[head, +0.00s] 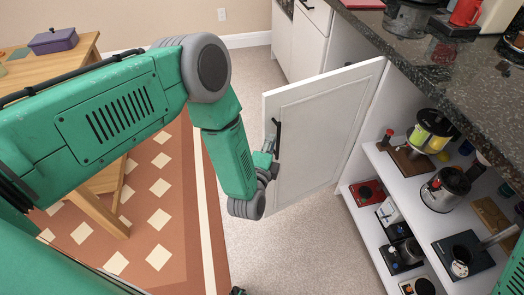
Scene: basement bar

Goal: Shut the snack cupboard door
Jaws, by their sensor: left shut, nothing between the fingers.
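The white snack cupboard door (318,128) stands wide open, swung out from the cupboard, with its hinged edge at the right. Its dark bar handle (278,135) is near the free left edge. My left gripper (271,160) is shut with nothing in it, right by the lower end of the handle and the door's free edge. I cannot tell whether it touches the door. The open cupboard (393,178) shows shelves of several jars, pots and boxes. My right gripper is not in view.
A dark speckled counter (415,48) runs above the cupboard, with appliances and a red item (466,12) on it. A wooden table (85,52) with a purple box (53,41) is at the left. The carpet (290,245) in front of the shelves is clear.

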